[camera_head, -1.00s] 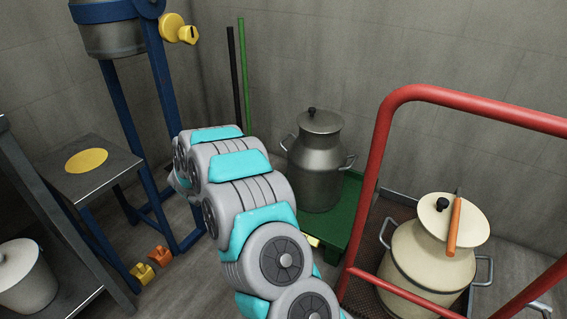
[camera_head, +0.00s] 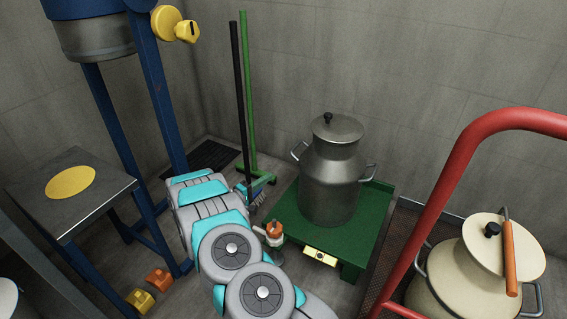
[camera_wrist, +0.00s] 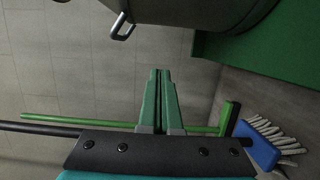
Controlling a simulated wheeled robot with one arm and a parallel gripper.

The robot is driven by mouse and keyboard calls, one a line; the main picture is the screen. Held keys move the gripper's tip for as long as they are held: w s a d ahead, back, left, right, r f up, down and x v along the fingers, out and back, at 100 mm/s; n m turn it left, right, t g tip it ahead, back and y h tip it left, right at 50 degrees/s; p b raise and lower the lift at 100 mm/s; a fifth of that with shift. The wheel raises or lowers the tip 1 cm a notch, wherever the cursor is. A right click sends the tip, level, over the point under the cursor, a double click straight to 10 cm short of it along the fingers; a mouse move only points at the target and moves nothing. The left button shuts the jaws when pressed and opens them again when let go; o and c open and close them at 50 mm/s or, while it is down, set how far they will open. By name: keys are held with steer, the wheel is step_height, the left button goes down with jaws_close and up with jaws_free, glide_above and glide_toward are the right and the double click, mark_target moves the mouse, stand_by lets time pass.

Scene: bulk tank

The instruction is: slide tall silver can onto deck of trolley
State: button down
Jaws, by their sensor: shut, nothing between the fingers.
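The tall silver can (camera_head: 330,180) stands upright on a green stand (camera_head: 380,215), lid on, a handle on each side. In the wrist view its lower body (camera_wrist: 190,8) and one handle (camera_wrist: 122,27) show at the top. The trolley (camera_head: 452,175) with a red rail is at right; little of its dark mesh deck (camera_head: 378,275) shows, and a cream can (camera_head: 455,285) stands on it. My gripper (camera_wrist: 159,75) is shut and empty, apart from the silver can in the picture.
A green pole (camera_head: 247,90) and a black pole (camera_head: 240,105) lean near the wall, with a blue brush (camera_wrist: 258,146) low down. A blue frame (camera_head: 160,100) and a steel table (camera_head: 95,205) are at left. Orange and yellow blocks (camera_head: 158,279) lie on the floor.

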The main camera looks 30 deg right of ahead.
steer(key=d, duration=1.1)
steer(key=shift+s+d+b, duration=0.25)
steer(key=shift+d+b, duration=0.1)
